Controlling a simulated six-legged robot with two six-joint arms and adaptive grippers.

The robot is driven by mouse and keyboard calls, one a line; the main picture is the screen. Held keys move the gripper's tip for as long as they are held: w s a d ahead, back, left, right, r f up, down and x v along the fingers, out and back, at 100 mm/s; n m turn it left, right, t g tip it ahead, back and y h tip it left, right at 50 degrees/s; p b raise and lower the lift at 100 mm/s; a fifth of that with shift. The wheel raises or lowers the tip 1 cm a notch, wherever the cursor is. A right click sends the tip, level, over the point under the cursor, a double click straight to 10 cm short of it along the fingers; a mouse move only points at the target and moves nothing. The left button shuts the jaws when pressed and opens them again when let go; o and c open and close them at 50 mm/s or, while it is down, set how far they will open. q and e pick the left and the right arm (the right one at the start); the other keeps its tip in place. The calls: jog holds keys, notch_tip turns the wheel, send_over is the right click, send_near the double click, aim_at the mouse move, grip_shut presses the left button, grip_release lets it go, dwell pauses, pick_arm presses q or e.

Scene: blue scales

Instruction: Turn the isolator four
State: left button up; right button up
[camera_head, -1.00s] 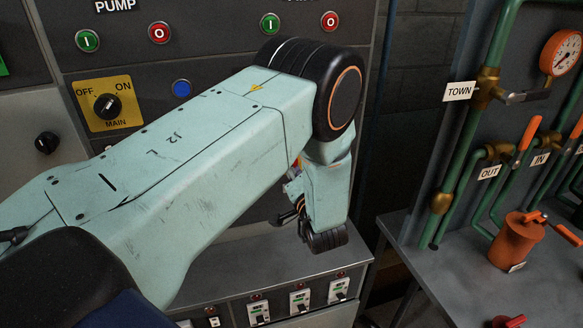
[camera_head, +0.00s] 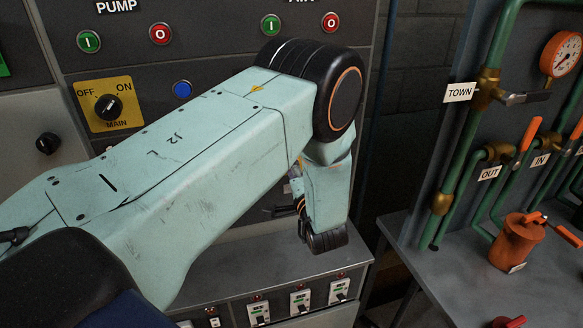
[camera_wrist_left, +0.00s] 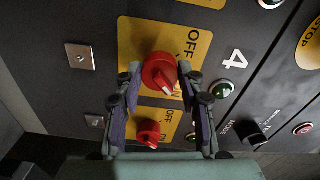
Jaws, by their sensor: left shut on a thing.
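The isolator four is a red rotary knob (camera_wrist_left: 158,72) on a yellow plate (camera_wrist_left: 130,40) marked OFF, beside a white number 4 (camera_wrist_left: 233,59), in the left wrist view. Its pale pointer mark is toward the bottom of that picture, slightly right. My left gripper (camera_wrist_left: 160,76) has a finger on each side of this knob and is shut on it. In the head view my left arm hides the knob and most of the gripper. My right gripper is not in view.
A second red knob (camera_wrist_left: 149,133) on another yellow plate lies just below in the wrist view. A green button (camera_wrist_left: 222,88) and a black selector (camera_wrist_left: 257,132) are to the right. In the head view, pipework with a gauge (camera_head: 562,53) stands at the right.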

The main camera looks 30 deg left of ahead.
pick_arm(q)
jog(key=shift+w+r, duration=0.15)
jog(key=shift+r, duration=0.05)
jog(key=o, duration=1.2)
jog(key=shift+d+f, duration=0.1)
jog(key=shift+f, duration=0.05)
jog(key=v, duration=0.7)
jog(key=shift+s, duration=0.3)
